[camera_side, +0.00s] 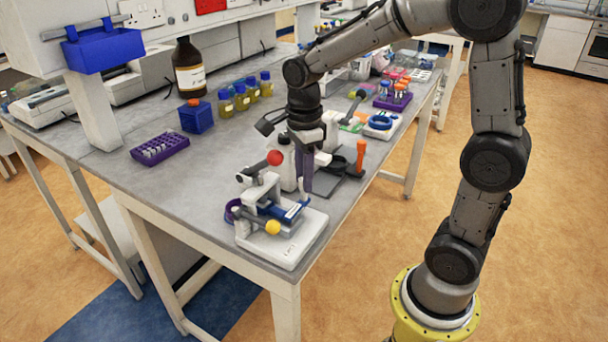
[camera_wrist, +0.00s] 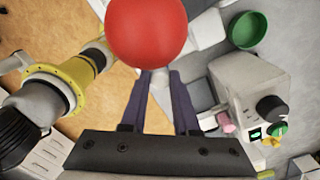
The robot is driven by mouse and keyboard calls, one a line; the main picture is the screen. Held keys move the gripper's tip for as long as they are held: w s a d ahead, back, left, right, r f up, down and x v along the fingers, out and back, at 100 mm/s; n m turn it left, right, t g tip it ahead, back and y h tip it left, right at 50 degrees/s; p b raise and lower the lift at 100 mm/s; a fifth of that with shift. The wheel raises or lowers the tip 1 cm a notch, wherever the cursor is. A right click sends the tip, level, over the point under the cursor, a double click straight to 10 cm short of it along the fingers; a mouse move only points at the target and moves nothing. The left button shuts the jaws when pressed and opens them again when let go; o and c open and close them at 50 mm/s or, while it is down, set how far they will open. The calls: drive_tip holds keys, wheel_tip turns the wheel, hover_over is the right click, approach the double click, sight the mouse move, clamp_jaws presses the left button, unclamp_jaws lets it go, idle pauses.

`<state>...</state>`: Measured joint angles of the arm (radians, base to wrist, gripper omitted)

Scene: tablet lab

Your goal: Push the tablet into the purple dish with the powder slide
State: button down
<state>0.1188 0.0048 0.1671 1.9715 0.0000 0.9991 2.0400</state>
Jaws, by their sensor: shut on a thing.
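The tablet press, a white base (camera_side: 290,248) with a grey frame, stands at the near edge of the bench. Its red ball knob (camera_side: 275,157) is at the top and a yellow knob (camera_side: 272,227) at the front. The blue powder slide (camera_side: 283,211) lies across it. The purple dish (camera_side: 231,212) sits at its left side, partly hidden. My gripper (camera_side: 304,189) points down at the press's right side, its purple fingers shut on what looks like the slide's upright end. In the wrist view the red knob (camera_wrist: 148,30) covers part of the area beyond my fingers (camera_wrist: 159,78). I see no tablet.
A purple rack (camera_side: 160,150), a blue box (camera_side: 196,117) and several capped bottles (camera_side: 240,97) stand behind left. A white instrument (camera_wrist: 245,90) is close on the right in the wrist view. The bench left of the press is clear.

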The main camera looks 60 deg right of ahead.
drive_tip(key=shift+s, duration=2.45)
drive_tip(key=c, duration=0.7)
unclamp_jaws()
drive_tip(key=shift+o, duration=0.2)
wheel_tip(320, 180, up, 14)
